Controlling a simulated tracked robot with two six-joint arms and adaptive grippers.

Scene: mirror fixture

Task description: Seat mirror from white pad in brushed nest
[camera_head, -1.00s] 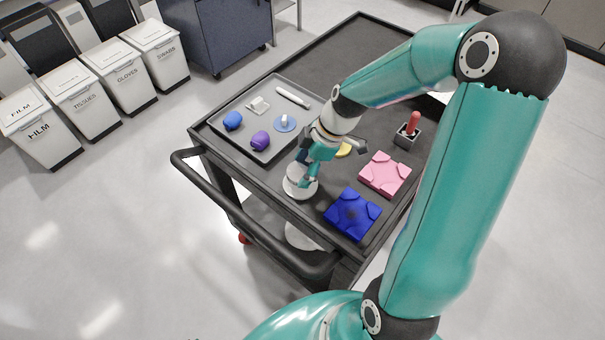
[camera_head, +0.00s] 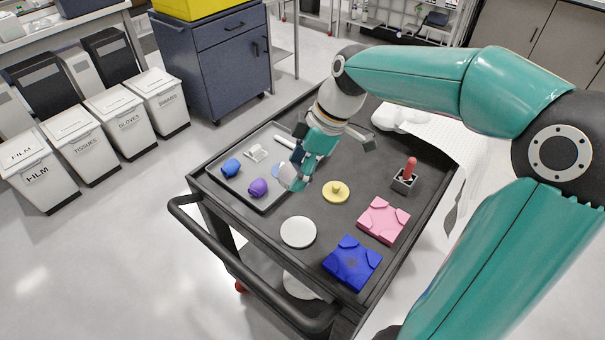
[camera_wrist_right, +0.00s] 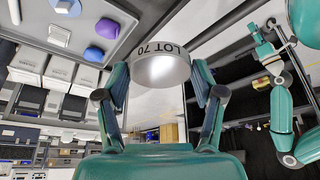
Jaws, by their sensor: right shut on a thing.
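My right gripper (camera_head: 300,168) is shut on the mirror (camera_head: 289,177), a short round silvery piece, above the cart beside the grey tray. In the right wrist view the mirror (camera_wrist_right: 160,62) sits between both fingers, with "LOT 70" on its pale side and a shiny face. The round white pad (camera_head: 298,232) is bare on the cart top. A blue square block (camera_head: 352,262) and a pink one (camera_head: 383,220) have raised corners around a central hollow; I cannot tell which is brushed. A teal arm, apparently my left, shows in the right wrist view with its gripper (camera_wrist_right: 262,48) small and unclear.
The grey tray (camera_head: 262,203) holds a blue lump (camera_head: 230,167), a purple lump (camera_head: 258,187) and small white parts. A yellow knobbed disc (camera_head: 335,191) and a red-handled tool in a grey holder (camera_head: 404,180) stand near the blocks.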

